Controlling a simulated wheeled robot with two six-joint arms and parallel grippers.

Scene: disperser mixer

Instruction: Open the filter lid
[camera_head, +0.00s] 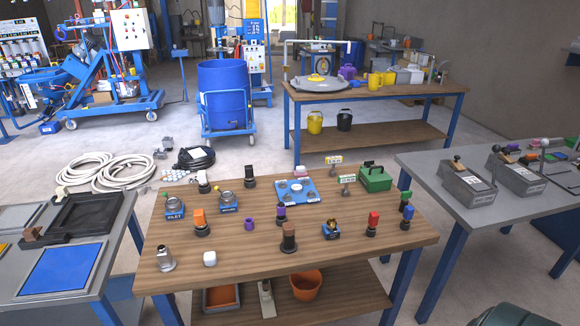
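Two grey boxes with labels and knobbed handles on top, a nearer one (466,188) and a farther one (515,172), stand on the grey table at right. A black rectangular frame (85,217) lies on the left table, with a brown handle piece (33,234) at its near left corner. A wide grey round disc with a yellow centre (319,84) lies on the back table.
The wooden table (265,260) in front holds several small coloured-top pieces, a blue plate (306,190) and a green box (375,178). A blue drum (224,95) on a cart and coiled white hoses (110,172) stand on the floor behind. Floor gaps separate the tables.

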